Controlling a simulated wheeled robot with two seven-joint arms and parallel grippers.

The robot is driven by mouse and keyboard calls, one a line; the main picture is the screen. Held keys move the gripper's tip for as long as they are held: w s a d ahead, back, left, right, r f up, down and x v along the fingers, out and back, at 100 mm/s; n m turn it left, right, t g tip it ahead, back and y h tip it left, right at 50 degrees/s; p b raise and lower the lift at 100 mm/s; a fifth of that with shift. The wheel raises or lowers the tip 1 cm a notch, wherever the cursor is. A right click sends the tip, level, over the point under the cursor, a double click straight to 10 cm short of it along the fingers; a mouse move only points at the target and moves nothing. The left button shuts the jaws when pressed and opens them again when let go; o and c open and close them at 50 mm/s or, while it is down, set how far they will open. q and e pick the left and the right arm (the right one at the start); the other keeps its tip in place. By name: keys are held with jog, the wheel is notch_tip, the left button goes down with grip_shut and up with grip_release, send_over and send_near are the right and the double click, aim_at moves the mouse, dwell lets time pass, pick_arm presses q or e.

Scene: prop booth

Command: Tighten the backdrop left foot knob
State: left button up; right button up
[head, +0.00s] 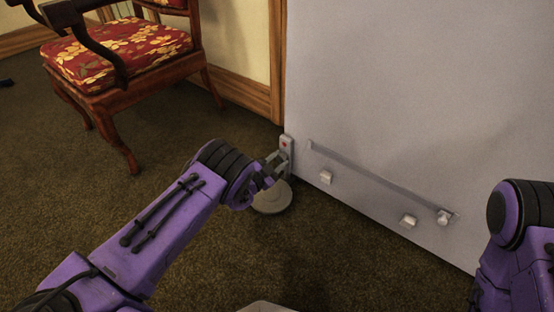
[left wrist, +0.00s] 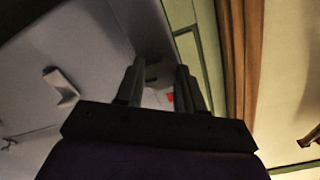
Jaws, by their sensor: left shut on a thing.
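The backdrop (head: 420,90) is a large pale grey upright panel filling the right half of the head view. Its left foot (head: 272,200) is a round grey disc on the carpet at the panel's lower left corner. A grey bracket with a red mark (head: 286,145) rises above the disc. My left gripper (head: 277,168) is at this bracket, above the disc. In the left wrist view its two fingers (left wrist: 160,85) are shut on a grey knob (left wrist: 158,72), mostly hidden between them. My right gripper is not in view; only my right arm shows at the right edge.
A wooden armchair with a red floral seat (head: 120,50) stands at the upper left. A grey rail (head: 375,178) and small pale blocks (head: 326,177) are on the panel's lower part.

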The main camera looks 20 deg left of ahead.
pick_arm(q)
jog(key=shift+a+m, duration=0.1)
jog(key=shift+m, duration=1.3)
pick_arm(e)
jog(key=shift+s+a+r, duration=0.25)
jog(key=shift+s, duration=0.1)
pick_arm(q)
jog(key=o, duration=1)
jog(key=shift+f, duration=0.1)
jog(key=shift+o, duration=0.2)
